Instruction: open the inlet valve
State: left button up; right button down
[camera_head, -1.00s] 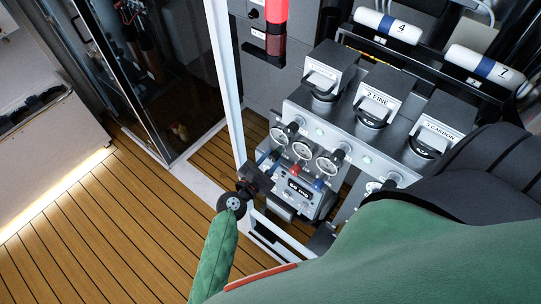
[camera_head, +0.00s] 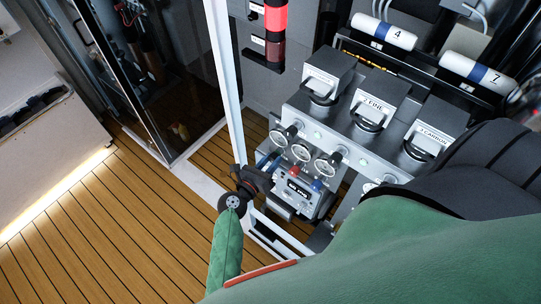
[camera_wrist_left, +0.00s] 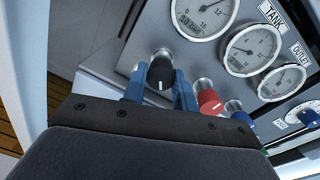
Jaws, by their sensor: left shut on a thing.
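In the left wrist view a black knob (camera_wrist_left: 160,72) with a white pointer line sits below the leftmost gauge. The blue fingers of my left gripper (camera_wrist_left: 160,88) stand on both sides of it and are shut on it. In the head view my left gripper (camera_head: 267,163) reaches the left end of the panel's knob row; the black knob is hidden there. A red knob (camera_wrist_left: 209,102) and a blue knob (camera_wrist_left: 241,118) stand to its right, apart from the fingers. No label naming the held knob can be read. My right gripper is not in view.
Round gauges (camera_head: 301,153) sit above the knobs. Grey filter housings (camera_head: 378,98) stand behind. A white upright post (camera_head: 225,85) rises close to my left gripper. A glass door (camera_head: 155,75) is further left, above open wooden floor (camera_head: 110,215).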

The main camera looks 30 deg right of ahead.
pick_arm(q)
jog(key=shift+f+n, duration=0.1)
jog(key=shift+n, duration=0.3)
jog(key=o, duration=1)
jog(key=b+v, duration=0.3)
jog(key=v, duration=0.4)
jog(key=shift+s+a, duration=0.2)
jog(key=shift+a, duration=0.15)
